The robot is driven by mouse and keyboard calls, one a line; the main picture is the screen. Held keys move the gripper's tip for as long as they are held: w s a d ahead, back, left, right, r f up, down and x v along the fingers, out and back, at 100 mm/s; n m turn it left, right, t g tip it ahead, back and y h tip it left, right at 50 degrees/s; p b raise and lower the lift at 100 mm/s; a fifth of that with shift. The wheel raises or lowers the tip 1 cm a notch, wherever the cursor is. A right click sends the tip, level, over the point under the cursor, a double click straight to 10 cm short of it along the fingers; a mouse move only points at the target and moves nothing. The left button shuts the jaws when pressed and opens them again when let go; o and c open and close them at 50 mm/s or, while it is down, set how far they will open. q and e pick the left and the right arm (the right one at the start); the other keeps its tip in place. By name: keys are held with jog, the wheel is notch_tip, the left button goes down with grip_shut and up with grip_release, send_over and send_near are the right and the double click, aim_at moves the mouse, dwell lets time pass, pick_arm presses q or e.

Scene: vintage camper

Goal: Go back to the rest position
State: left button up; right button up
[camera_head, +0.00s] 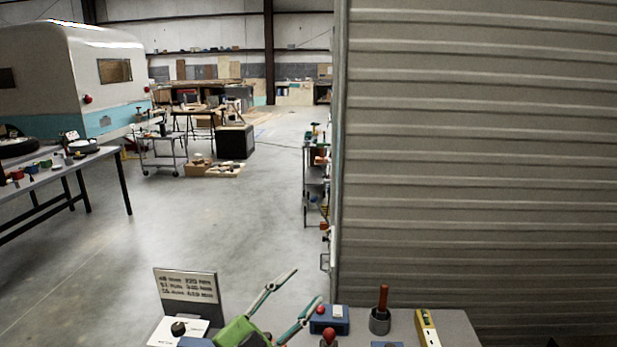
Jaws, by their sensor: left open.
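My left gripper (307,284) shows at the bottom middle, with a green body and two pale, teal-tinted fingers spread apart. It is open, and I see nothing between its fingers. It reaches over the near edge of a grey worktable (457,327), pointing up and to the right. Its right finger ends close to a blue box with a white switch (337,312); I cannot tell if they touch. My right gripper does not show.
On the worktable are a sign plate (187,285), a white panel with a black knob (165,333), a red knob (329,337), a dark cup with a red-handled tool (380,322) and a yellow bar (427,326). A corrugated wall (480,160) stands behind right. Open floor (230,220) lies left.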

pick_arm(q)
jog(key=s+a+f+n+y, duration=0.3)
jog(key=a+f+n+y, duration=0.4)
jog(key=a, duration=0.1)
jog(key=s+a+f+n+y, duration=0.2)
jog(key=a+f+n+y, duration=0.4)
jog(key=a+y, duration=0.15)
jog(key=s+a+f+g, duration=0.1)
jog(key=s+f+g, duration=0.35)
jog(key=s, duration=0.45)
jog(key=s+a+f+n+g+h, duration=0.1)
jog(key=s+f+g, duration=0.4)
jog(key=s, duration=0.4)
jog(key=s+a+f+g, duration=0.1)
jog(key=s+f+g, duration=0.2)
jog(key=s+f, duration=0.5)
jog(key=s+f+b, duration=0.1)
jog(key=s+f, duration=0.1)
jog(key=f, duration=1.1)
jog(key=s+f+b, duration=0.1)
jog(key=s+f, duration=0.1)
jog(key=f, duration=1.1)
jog(key=s+a+f+g+b, duration=0.1)
jog(key=s+a+f+g, duration=0.1)
jog(key=s+f, duration=1.4)
jog(key=shift+s+a+f, duration=0.25)
jog(key=shift+a+f, duration=0.2)
jog(key=shift+f, duration=0.3)
